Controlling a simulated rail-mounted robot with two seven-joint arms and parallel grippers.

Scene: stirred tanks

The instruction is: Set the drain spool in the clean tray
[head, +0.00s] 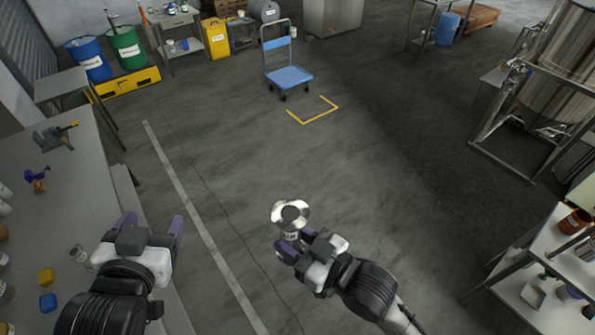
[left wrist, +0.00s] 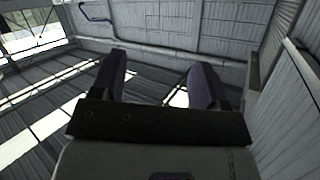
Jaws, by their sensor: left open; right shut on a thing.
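The drain spool (head: 291,213), a shiny metal piece with a round flange and a dark round opening, is in my right gripper (head: 296,240). The gripper is shut on its body below the flange, and the fingers partly hide it. It is held up over the open floor. My left gripper (head: 152,224) is open and empty near the edge of the left bench. Its two spread fingers also show in the left wrist view (left wrist: 158,85), with only wall and roof beyond. A small pale tray (head: 533,294) is on the right-hand bench; I cannot tell if it is the clean tray.
The left bench (head: 62,225) bears a clear glass, yellow and blue pieces and a grey vise-like tool. A blue trolley (head: 288,77) stands on the floor ahead. A steel tank (head: 560,50) in a frame stands at the right. The middle floor is clear.

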